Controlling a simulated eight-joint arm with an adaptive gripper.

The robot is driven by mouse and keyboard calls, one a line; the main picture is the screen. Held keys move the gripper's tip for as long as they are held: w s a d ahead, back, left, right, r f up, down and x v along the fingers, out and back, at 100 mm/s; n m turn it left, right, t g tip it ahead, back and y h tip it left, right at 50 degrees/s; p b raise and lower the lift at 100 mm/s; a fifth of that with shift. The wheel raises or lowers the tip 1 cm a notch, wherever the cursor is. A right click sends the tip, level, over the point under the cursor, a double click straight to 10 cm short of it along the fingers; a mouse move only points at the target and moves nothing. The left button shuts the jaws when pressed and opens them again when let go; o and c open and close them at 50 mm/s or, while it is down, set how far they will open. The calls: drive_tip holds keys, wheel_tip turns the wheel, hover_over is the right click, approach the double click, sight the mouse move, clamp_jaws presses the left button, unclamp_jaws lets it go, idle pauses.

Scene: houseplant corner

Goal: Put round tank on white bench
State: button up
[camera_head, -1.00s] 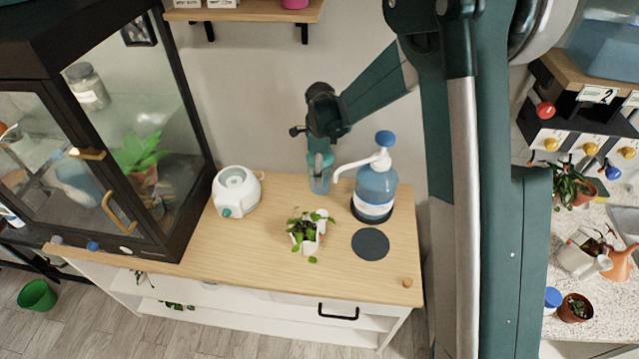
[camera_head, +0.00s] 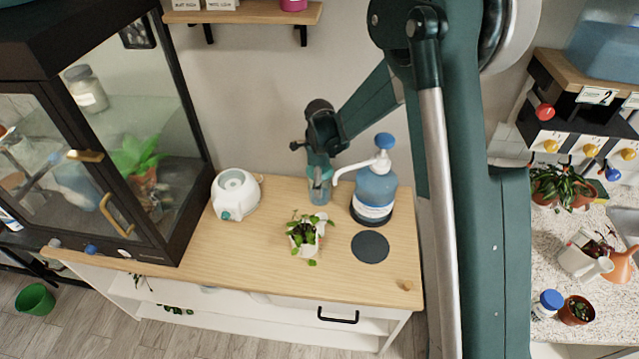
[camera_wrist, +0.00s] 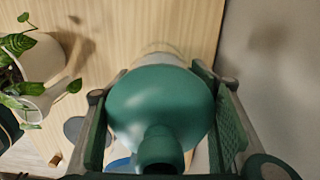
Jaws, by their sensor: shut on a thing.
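The round tank (camera_head: 319,192) has a clear, bluish body in the head view. In the wrist view its rounded green top (camera_wrist: 160,100) with a short knob fills the middle. My gripper (camera_head: 318,172) is shut on it, with a finger on each side of the green part. The tank is upright or nearly so, at the back of a white bench (camera_head: 230,262) with a pale wooden top. I cannot tell whether its bottom touches the wood.
A blue pump bottle (camera_head: 374,192) stands close to the tank's right, its spout reaching toward it. A white humidifier-like base (camera_head: 236,194) is at left and a potted plant (camera_head: 305,238) in front. A dark round mat (camera_head: 370,246) lies at front right. A glass cabinet (camera_head: 150,215) stands at left.

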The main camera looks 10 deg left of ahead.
drive_tip(key=shift+f, duration=0.1)
drive_tip(key=o, duration=1)
wheel_tip(320, 180, up, 12)
drive_tip(key=shift+r+p, duration=0.15)
drive_tip(key=shift+p, duration=0.45)
idle(0.5)
